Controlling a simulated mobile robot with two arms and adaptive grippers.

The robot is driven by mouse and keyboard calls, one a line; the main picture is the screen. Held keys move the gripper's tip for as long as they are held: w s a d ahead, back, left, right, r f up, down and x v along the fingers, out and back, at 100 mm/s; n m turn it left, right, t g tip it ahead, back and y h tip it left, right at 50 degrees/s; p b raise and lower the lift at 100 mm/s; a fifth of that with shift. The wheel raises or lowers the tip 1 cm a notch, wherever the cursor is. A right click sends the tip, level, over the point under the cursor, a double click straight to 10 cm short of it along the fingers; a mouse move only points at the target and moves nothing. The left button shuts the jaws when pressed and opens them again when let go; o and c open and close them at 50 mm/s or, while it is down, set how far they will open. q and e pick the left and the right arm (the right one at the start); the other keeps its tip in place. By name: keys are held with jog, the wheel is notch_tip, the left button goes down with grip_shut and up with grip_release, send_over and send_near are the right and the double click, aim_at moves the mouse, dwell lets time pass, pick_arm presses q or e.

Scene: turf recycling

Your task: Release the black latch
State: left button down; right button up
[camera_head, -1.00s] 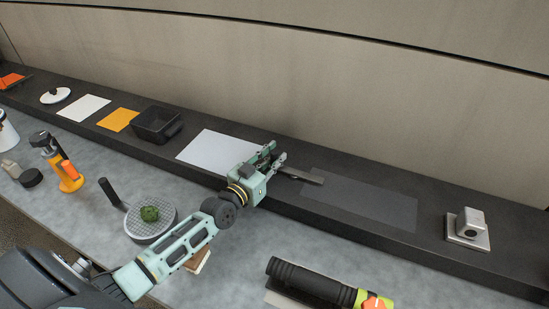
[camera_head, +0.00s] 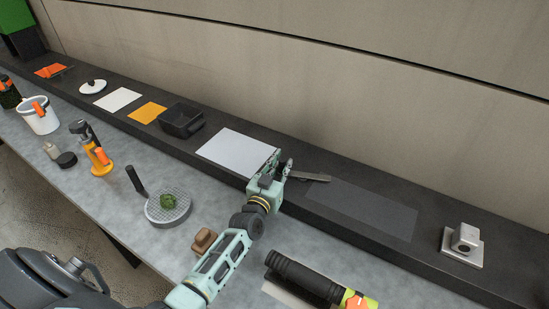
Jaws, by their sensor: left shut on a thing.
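My left gripper (camera_head: 285,170) is shut on a flat, dark grey bar (camera_head: 312,178), which may be the black latch. The bar points right from the fingers, over the dark ledge (camera_head: 340,238), at the left end of a dark grey mat (camera_head: 365,212). I cannot tell whether the bar touches the ledge or the mat. The held end of the bar is hidden by the fingers. My right gripper is not in view.
A white sheet (camera_head: 238,152) lies left of the gripper, with a black bin (camera_head: 181,120) beyond it. A silver block (camera_head: 465,240) stands at the right. A black-and-lime cylinder (camera_head: 305,280) and a round grated dish (camera_head: 168,209) are on the grey counter (camera_head: 120,180).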

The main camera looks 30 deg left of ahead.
pick_arm(q)
jog(key=shift+s+d+n+y+p, duration=0.2)
jog(key=shift+n+y+p, duration=0.25)
jog(key=shift+y, duration=0.15)
jog(key=shift+s+d+n+y+p, duration=0.2)
jog(key=shift+n+y+p, duration=0.2)
jog(key=shift+y, duration=0.2)
jog(key=shift+s, duration=0.1)
jog(key=shift+n+g+y, duration=0.3)
jog(key=shift+n+y, duration=0.05)
jog(key=shift+y, duration=0.15)
pick_arm(e)
jog(key=a+r, duration=0.2)
jog(key=r, duration=0.1)
jog(key=shift+s+a, duration=0.25)
jog(key=shift+s, duration=0.15)
pick_arm(q)
jog(key=shift+f, duration=0.1)
pick_arm(e)
jog(key=shift+d, duration=0.15)
pick_arm(q)
jog(key=c, duration=1.6)
grip_release()
jog(key=shift+s+d, duration=0.1)
pick_arm(e)
jog(key=shift+d, duration=0.5)
pick_arm(q)
jog(key=shift+a, duration=0.2)
pick_arm(e)
jog(key=shift+a, duration=0.2)
